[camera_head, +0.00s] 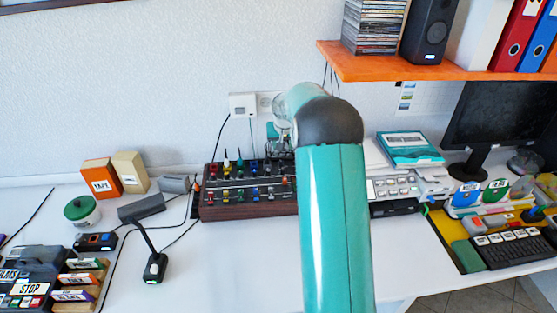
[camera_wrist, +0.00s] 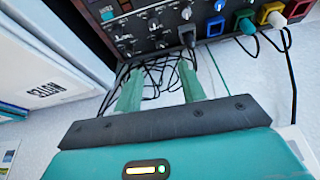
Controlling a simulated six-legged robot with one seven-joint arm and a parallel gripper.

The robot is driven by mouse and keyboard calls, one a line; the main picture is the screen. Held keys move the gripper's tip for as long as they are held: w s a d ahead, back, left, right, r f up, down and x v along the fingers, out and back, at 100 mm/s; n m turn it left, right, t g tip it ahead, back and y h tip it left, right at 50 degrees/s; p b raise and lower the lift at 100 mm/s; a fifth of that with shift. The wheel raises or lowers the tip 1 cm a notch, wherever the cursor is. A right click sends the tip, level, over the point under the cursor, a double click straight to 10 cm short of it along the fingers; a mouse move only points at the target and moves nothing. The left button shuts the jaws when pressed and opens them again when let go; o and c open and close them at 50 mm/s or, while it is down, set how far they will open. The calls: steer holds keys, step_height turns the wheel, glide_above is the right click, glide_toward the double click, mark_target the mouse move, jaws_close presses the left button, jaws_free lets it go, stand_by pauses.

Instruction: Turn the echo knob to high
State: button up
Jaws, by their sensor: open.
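The mixer (camera_head: 248,208) with dark wooden sides, rows of knobs and coloured plugs stands on the white desk against the wall in the head view. In the wrist view the mixer panel (camera_wrist: 158,28) fills the top, with small black knobs at its left and coloured plugs at its right. I cannot tell which knob is the echo knob; its label is not readable. My gripper (camera_wrist: 158,76) is open and empty, its two green fingers apart and pointing toward the mixer's edge. Black cables show between and behind the fingers. In the head view my own arm hides part of the mixer's right side.
A grey device (camera_head: 393,188) and teal-topped box (camera_head: 408,147) stand right of the mixer. An orange shelf (camera_head: 430,69) overhangs at the upper right. A black lamp-like stand (camera_head: 154,268) is at the left, with cables near it. The desk front centre is clear.

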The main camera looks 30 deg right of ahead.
mark_target(281, 162)
steer(key=x, duration=1.2)
steer(key=shift+c, duration=0.2)
jaws_close()
